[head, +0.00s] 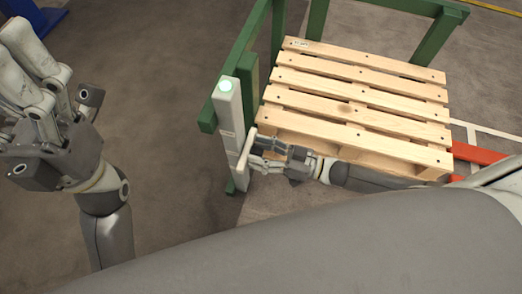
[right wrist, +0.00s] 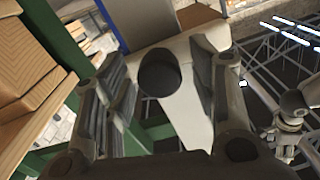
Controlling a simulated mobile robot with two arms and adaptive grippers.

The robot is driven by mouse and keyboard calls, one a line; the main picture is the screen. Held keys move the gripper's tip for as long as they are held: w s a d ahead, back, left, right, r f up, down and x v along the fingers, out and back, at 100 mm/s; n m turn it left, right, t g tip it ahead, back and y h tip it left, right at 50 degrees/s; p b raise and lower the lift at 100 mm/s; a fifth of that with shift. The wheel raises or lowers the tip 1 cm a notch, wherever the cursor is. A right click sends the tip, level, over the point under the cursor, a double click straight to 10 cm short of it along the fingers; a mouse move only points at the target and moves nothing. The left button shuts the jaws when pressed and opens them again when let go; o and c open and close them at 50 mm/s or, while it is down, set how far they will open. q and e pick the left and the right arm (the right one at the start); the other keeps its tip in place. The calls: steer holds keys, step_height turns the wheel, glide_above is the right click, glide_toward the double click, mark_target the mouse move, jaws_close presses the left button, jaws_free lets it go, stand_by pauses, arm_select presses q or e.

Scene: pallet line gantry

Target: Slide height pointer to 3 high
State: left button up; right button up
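The height pointer is a pale bar (head: 245,148) on the front of a light grey upright post (head: 231,122) with a glowing round top. In the right wrist view a dark round knob (right wrist: 160,73) shows in front of the pale post. My right gripper (head: 256,153) is at the post's lower half, close beside the bar. Its fingers (right wrist: 163,90) stand apart on both sides of the knob; contact with it is not clear. The markings on the post are too small to read. My left gripper (head: 42,75) is raised at the left, away from the post, its finger gap unclear.
A wooden pallet (head: 355,100) lies right of the post, inside a green frame (head: 318,20). A green beam (head: 236,62) runs just behind the post. Red forks or rails (head: 478,153) show at the right. The floor between my left gripper and the post is clear.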

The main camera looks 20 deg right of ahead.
steer(key=shift+d, duration=0.1)
steer(key=v, duration=1.2)
steer(key=shift+s+f, duration=0.1)
